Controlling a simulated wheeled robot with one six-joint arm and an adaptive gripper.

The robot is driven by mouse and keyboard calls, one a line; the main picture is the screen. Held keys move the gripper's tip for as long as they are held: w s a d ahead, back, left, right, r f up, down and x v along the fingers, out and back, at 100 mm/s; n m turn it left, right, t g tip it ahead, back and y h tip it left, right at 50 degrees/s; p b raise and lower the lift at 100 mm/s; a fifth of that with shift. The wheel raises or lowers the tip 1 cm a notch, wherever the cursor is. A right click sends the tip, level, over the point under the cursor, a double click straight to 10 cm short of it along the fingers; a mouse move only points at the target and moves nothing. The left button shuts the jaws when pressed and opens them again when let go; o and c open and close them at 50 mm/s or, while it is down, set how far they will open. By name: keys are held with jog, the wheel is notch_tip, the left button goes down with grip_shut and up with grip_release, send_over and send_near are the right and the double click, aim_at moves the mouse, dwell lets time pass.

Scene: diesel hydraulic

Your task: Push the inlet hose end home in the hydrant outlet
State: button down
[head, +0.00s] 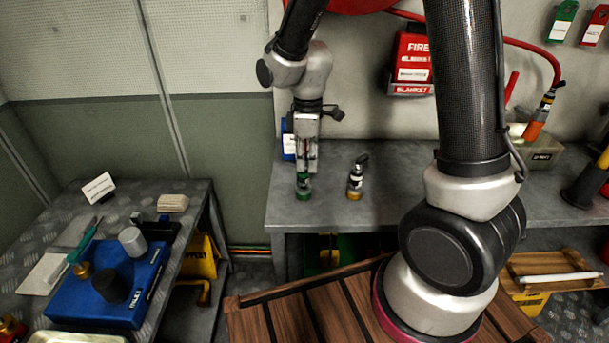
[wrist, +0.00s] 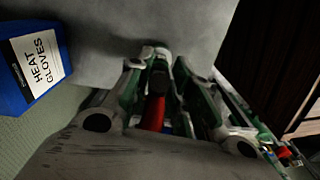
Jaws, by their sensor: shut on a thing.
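My gripper (head: 306,158) points down over the back bench, left of its middle. It is shut on a green-based fitting (head: 303,187), whose lower part shows below the fingers at the bench top. In the wrist view my gripper (wrist: 163,68) has a dark and red part (wrist: 153,112) of the held piece between its fingers. I cannot tell which part is the inlet hose end or the hydrant outlet.
A yellow-based fitting with a black lever (head: 355,180) stands right of my gripper on the bench (head: 400,205). A blue heat gloves box (wrist: 30,65) is close by. A blue tray (head: 75,300) holds cylinders on the left table. Bench space between the fittings is clear.

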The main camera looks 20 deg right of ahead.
jog(key=shift+r, duration=1.2)
jog(key=shift+r, duration=0.1)
jog(key=shift+r, duration=1.95)
jog(key=shift+s, duration=0.15)
